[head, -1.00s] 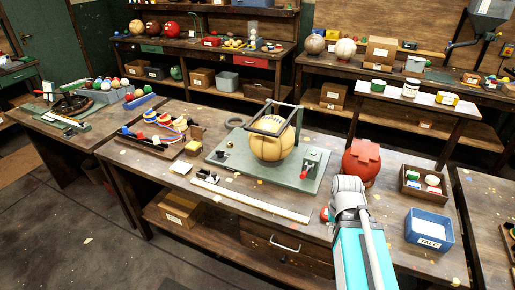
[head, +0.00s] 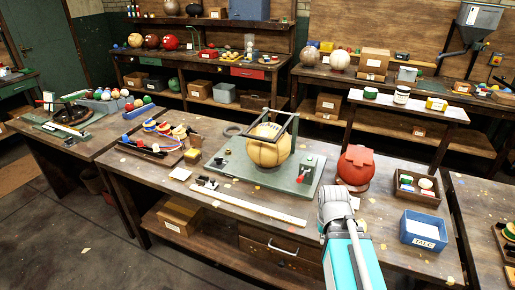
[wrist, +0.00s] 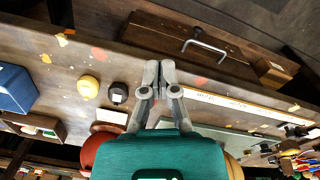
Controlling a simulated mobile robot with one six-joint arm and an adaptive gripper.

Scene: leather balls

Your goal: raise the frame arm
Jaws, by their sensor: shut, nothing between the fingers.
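The frame arm (head: 291,127) is a dark bar frame that lies over the top of a tan leather ball (head: 268,152). Ball and frame sit on a grey-green base plate (head: 232,165) on the near workbench. A small red-handled part (head: 302,178) stands at the plate's right end. In the head view my arm reaches in from the bottom, right of the plate, and hides my gripper. In the wrist view my gripper (wrist: 160,66) is shut and empty over the bench's front edge, apart from the frame. The tan ball's edge (wrist: 234,168) shows low in that view.
A red ball-like object (head: 357,168) stands right of the plate. A pale strip (head: 250,206) lies along the front, above a drawer handle (wrist: 205,46). A tray of coloured things (head: 150,148) is at left.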

